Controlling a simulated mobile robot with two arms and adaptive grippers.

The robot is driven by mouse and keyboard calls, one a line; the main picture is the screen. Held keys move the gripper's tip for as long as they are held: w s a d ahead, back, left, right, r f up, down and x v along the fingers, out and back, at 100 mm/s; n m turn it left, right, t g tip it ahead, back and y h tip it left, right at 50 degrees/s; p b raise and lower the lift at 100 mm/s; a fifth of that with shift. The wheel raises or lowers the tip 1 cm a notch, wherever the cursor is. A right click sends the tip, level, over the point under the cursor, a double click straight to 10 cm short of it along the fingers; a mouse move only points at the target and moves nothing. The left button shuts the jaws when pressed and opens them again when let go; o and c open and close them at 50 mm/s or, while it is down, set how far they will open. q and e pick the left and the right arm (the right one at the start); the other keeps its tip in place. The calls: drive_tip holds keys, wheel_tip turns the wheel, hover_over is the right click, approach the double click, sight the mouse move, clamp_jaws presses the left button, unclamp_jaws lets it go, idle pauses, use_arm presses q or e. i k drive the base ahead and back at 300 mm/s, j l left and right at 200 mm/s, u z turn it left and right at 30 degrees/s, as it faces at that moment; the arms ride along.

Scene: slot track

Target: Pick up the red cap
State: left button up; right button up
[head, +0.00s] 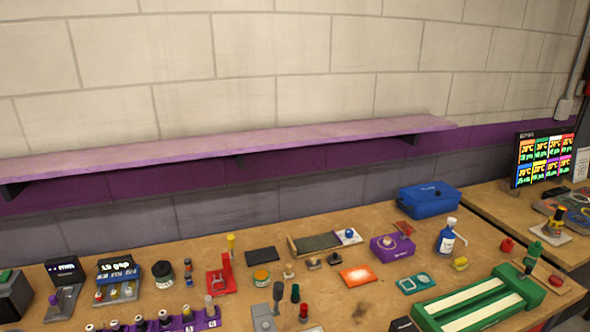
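A small, bright red, cap-like piece (507,245) stands on the right part of the wooden workbench, between the blue and white pump bottle (447,236) and the green upright tool (532,256). A darker red, short upright piece (304,313) stands near the front middle of the bench. A small red piece (556,281) lies at the right edge of the bench. At this size I cannot tell for certain which one is the cap. Neither of my grippers shows in the head view.
The green slotted track (530,288) lies at the bench's right front. A purple rack (213,322) holds several pieces at the front left. A red stand (221,278), a purple box (392,247) and a blue case (429,199) stand behind. A shelf (330,137) overhangs the back.

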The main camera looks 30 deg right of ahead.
sight(507, 245)
drive_tip(key=z, duration=2.6)
